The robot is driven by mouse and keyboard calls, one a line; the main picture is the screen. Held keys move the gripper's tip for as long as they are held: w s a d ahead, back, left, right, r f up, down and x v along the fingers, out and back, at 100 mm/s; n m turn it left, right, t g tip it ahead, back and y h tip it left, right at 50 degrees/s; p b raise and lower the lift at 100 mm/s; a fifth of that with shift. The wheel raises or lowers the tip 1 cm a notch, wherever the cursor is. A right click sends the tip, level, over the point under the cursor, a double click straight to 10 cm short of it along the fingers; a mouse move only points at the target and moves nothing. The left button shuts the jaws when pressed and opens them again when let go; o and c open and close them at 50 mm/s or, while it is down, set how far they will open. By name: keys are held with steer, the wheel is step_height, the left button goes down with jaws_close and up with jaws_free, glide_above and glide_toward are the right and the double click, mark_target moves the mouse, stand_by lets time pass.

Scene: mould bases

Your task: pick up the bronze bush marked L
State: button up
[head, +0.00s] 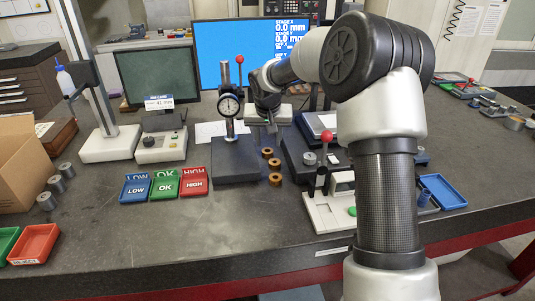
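Bronze bushes stand in a short row on the dark bench, just right of the dial gauge's base: a far one (267,153), a middle one (274,164) and a near one (275,179). They are too small here to read any mark, so I cannot tell which carries the L. My gripper (271,130) is above and beyond the row, pointing down, apart from the bushes. Its fingers are small and dark, and I cannot tell whether they are open or shut. No bush shows between them.
A dial gauge stand (229,105) on a dark block (237,160) is close left of the bushes. A dark plate (297,155) and a white fixture (325,212) are to the right. Blue, green and red trays (165,196) lie left. The bench in front of the bushes is clear.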

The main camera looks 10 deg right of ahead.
mark_target(268, 157)
steer(key=shift+x, duration=2.75)
steer(key=shift+a, duration=0.15)
steer(key=c, duration=0.9)
steer(key=shift+r, duration=0.1)
